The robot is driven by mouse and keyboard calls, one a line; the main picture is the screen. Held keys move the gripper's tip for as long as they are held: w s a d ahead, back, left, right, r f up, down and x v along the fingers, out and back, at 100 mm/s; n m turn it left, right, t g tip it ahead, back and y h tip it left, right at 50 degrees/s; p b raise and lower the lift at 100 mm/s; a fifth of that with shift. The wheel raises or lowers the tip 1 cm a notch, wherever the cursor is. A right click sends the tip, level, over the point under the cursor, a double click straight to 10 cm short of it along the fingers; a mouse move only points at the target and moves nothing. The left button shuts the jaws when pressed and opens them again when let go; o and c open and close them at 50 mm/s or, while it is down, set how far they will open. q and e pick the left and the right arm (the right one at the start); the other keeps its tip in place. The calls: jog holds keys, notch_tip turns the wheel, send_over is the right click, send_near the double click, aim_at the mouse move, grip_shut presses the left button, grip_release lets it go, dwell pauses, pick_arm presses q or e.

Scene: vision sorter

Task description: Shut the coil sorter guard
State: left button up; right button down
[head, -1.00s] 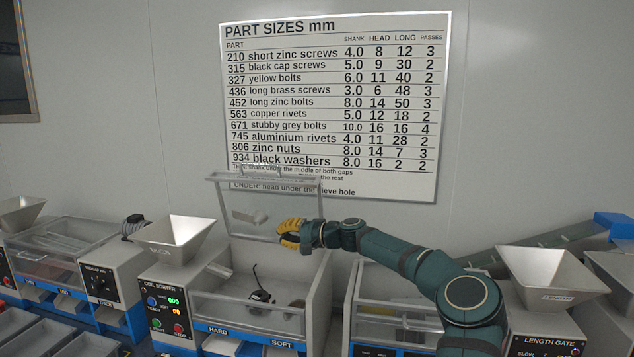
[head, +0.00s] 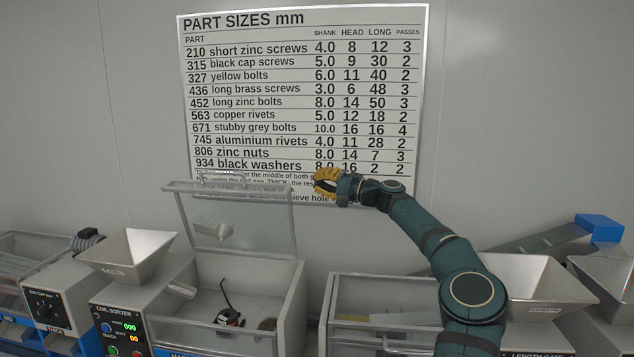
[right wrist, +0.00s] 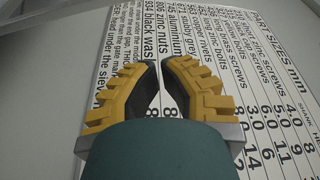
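The coil sorter (head: 125,315) stands at the lower left in the head view. Its guard (head: 265,228), a clear panel in a pale frame, is raised and tilted up at the back of the tray box. My right gripper (head: 318,181), with yellow fingers, is just right of and above the guard's upper right corner, with no clear contact. In the right wrist view the right gripper (right wrist: 158,64) has a narrow gap between its fingers and nothing in it. My left gripper is out of view.
A hopper (head: 130,255) tops the coil sorter. A small black part (head: 228,316) lies in its open tray. Another clear-lidded machine (head: 375,295) stands to the right, under my right arm. The part sizes chart (head: 310,90) hangs on the wall behind.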

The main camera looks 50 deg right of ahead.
jog(key=w+a, duration=0.4)
jog(key=w, duration=0.2)
jog(key=shift+a+f, duration=0.25)
jog(key=shift+a, duration=0.05)
dwell(0.5)
dwell(0.3)
